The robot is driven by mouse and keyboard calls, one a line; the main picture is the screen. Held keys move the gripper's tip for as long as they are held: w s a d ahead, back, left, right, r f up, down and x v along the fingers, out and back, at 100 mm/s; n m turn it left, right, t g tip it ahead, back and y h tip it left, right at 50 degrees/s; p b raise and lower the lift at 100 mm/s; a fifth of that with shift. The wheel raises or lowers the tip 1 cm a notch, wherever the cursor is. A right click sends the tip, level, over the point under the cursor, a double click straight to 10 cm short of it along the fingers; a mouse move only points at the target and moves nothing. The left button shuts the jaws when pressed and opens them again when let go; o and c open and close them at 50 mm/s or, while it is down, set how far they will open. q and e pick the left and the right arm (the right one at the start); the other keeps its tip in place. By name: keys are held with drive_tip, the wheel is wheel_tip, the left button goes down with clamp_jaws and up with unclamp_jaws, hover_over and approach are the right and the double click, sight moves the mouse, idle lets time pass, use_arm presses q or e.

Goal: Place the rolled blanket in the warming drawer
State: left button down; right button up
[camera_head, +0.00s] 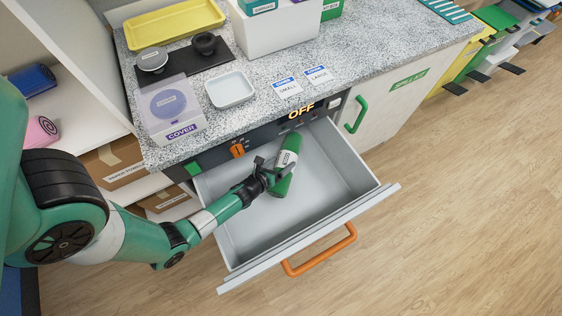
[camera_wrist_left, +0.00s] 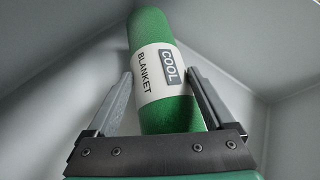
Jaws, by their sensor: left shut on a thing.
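The rolled blanket is a green roll (camera_head: 289,158) with a white band. In the left wrist view the band on the roll (camera_wrist_left: 160,75) reads "COOL" and "BLANKET". My left gripper (camera_head: 273,176) is shut on it, with one finger on each side, as the left wrist view (camera_wrist_left: 159,78) shows. The roll is inside the open warming drawer (camera_head: 345,180), near its back left part and tilted. I cannot tell whether it touches the drawer floor. The drawer is pulled out under the counter and otherwise looks empty. My right gripper is not in view.
The drawer has an orange front handle (camera_head: 320,252). Above it, a panel display (camera_head: 301,108) reads "OFF", with an orange knob (camera_head: 237,149). The speckled counter (camera_head: 245,118) holds a cover box (camera_head: 172,105) and white dish (camera_head: 230,89). Blue (camera_head: 32,80) and pink (camera_head: 40,131) rolls sit on left shelves.

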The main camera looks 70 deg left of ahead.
use_arm(q)
drive_tip(key=shift+r, duration=0.1)
drive_tip(key=shift+f+b, duration=0.55)
drive_tip(key=shift+f, duration=0.1)
unclamp_jaws()
drive_tip(key=shift+r, duration=0.1)
drive_tip(key=shift+s+d+r+p, duration=0.3)
drive_tip(key=shift+s+r+p, duration=0.1)
drive_tip(key=shift+r+p, duration=0.25)
drive_tip(key=shift+s+d+r+p, duration=0.25)
drive_tip(key=shift+s+r+p, duration=0.15)
drive_tip(key=shift+r+p, duration=0.2)
drive_tip(key=p+v, duration=0.1)
drive_tip(key=v, duration=0.8)
drive_tip(key=shift+s, duration=0.3)
drive_tip(key=shift+w+d, duration=0.1)
drive_tip(key=shift+d, duration=0.05)
